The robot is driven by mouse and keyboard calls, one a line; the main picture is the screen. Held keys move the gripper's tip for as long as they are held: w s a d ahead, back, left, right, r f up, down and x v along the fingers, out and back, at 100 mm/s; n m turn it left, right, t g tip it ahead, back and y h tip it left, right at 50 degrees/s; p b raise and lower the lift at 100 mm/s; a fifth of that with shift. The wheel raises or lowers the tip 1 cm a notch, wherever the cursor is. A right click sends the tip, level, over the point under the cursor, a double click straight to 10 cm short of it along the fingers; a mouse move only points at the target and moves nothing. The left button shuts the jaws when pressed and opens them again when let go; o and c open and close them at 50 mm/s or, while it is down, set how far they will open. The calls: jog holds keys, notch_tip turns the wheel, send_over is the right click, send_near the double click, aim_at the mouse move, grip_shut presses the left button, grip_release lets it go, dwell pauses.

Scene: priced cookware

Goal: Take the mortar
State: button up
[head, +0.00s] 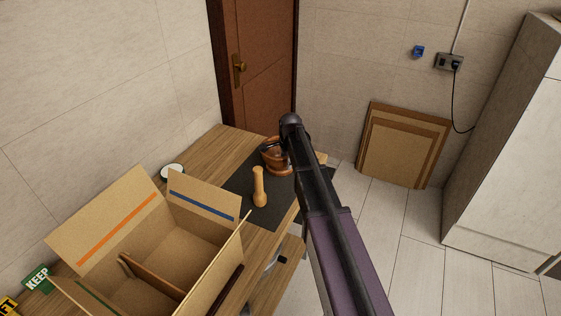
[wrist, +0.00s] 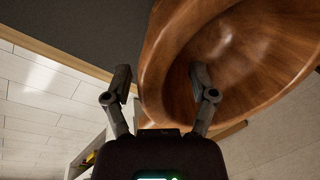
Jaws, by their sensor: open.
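The mortar (head: 277,158) is a reddish-brown wooden bowl on the dark mat at the far end of the table. In the wrist view the mortar (wrist: 245,50) fills the upper right, and its hollow shows. My gripper (wrist: 160,82) is open, with the mortar's near rim lying between its two fingers. The right finger is over the hollow and the left finger is outside the wall. In the head view my arm hides part of the mortar and most of the gripper. I cannot tell whether either finger touches the wood.
A light wooden pestle (head: 259,187) stands on the dark mat (head: 238,184) near the mortar. An open cardboard box (head: 190,245) with a divider takes up the near part of the table (head: 228,145). A round white-topped item (head: 172,171) sits by the wall.

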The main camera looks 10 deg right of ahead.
dwell(0.6)
grip_shut()
